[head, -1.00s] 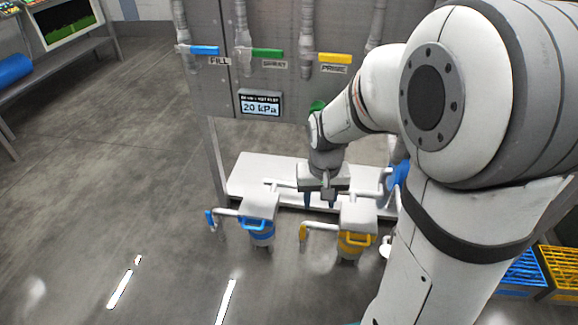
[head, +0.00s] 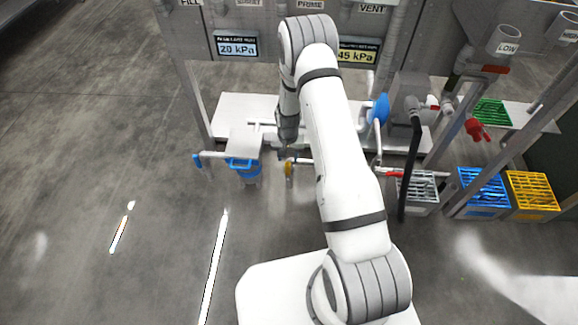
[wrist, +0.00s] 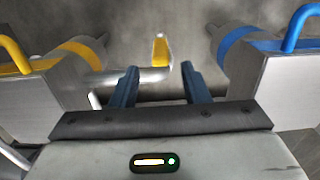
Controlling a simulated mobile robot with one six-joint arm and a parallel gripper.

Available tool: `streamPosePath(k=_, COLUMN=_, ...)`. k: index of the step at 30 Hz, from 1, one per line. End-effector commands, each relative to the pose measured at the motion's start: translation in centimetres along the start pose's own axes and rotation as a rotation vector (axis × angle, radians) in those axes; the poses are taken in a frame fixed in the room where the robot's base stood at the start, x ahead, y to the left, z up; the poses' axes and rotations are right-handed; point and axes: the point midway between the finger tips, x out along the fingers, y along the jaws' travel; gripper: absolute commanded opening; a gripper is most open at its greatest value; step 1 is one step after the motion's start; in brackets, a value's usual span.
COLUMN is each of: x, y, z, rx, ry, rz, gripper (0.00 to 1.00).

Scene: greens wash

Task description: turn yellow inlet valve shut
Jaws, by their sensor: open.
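The yellow inlet valve handle (head: 288,169) shows beside my arm in the head view, at the end of a pale pipe. In the wrist view the yellow handle (wrist: 160,50) stands upright in the picture, at the end of its pipe (wrist: 135,77). My gripper (wrist: 160,84) is open and empty. Its two dark blue fingers are spread, and the handle appears beyond them, in line with the gap. In the head view my gripper (head: 288,153) is close above the handle; contact cannot be told. My arm hides the yellow-banded housing there.
In the wrist view the yellow-banded housing (wrist: 75,55) is close on the left and the blue-banded housing (wrist: 238,42) on the right. In the head view the blue housing (head: 243,165) and blue valve handle (head: 197,160) stand left. Coloured crates (head: 482,192) stand right.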

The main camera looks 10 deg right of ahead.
Motion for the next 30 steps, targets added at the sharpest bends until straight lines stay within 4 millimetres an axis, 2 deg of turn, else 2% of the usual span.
streamPosePath(k=9, x=5.1, y=0.0, z=0.1, rx=0.000, ry=-0.002, rz=0.001, gripper=0.42)
streamPosePath(k=15, x=7.3, y=-0.1, z=0.1, rx=-0.001, ry=-0.002, rz=0.001, gripper=0.42)
streamPosePath(k=26, x=7.8, y=-0.1, z=0.1, rx=-0.002, ry=-0.001, rz=0.000, gripper=0.42)
streamPosePath(k=30, x=7.8, y=-0.1, z=0.1, rx=-0.002, ry=-0.001, rz=0.000, gripper=0.31)
